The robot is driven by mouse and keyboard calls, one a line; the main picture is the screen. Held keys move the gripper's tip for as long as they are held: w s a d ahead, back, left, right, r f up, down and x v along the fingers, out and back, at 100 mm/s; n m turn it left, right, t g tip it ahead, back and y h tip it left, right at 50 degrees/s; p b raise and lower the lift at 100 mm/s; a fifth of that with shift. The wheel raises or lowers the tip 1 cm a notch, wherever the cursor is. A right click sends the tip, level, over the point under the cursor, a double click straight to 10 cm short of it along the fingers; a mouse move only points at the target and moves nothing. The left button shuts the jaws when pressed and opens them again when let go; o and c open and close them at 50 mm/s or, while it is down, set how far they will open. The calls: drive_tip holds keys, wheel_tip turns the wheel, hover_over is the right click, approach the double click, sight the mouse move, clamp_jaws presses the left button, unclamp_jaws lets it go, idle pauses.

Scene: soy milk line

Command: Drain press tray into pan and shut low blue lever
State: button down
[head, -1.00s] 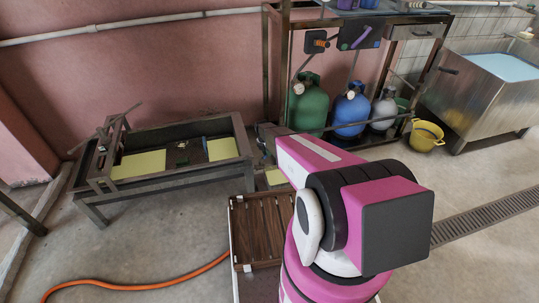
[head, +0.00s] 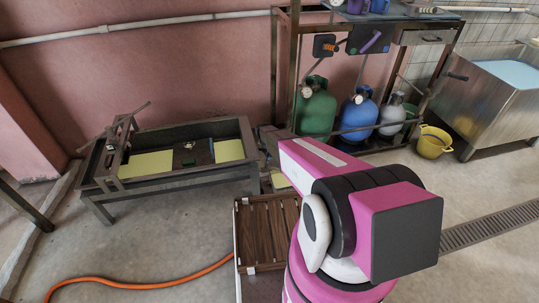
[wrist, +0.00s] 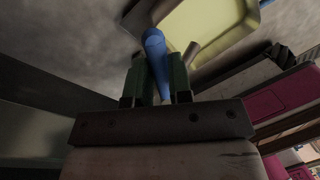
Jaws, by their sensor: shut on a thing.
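The blue lever (wrist: 154,45) shows in the wrist view between the two green fingers of my gripper (wrist: 158,78), which is shut on it. A shallow pan (wrist: 262,12) with pale yellow in it lies beyond the lever. A small yellow patch of it shows in the head view (head: 280,181), partly hidden by my arm. The press tray (head: 182,180) is a dark metal trough on legs at left, with pale yellow slabs and a press frame at its left end. My gripper and the lever are hidden behind my arm in the head view.
A slatted brown wooden rack (head: 265,232) stands just left of my arm. An orange hose (head: 135,285) crosses the floor in front. Green (head: 316,110) and blue (head: 357,113) gas cylinders stand under a metal frame behind. A yellow bucket (head: 433,142) is at right.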

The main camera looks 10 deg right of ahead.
drive_tip(key=c, duration=1)
unclamp_jaws()
drive_tip(key=shift+c, duration=0.2)
wheel_tip(320, 180, up, 11)
drive_tip(key=a, duration=0.2)
drive_tip(key=shift+w+f, duration=0.2)
drive_tip(key=shift+w, duration=0.2)
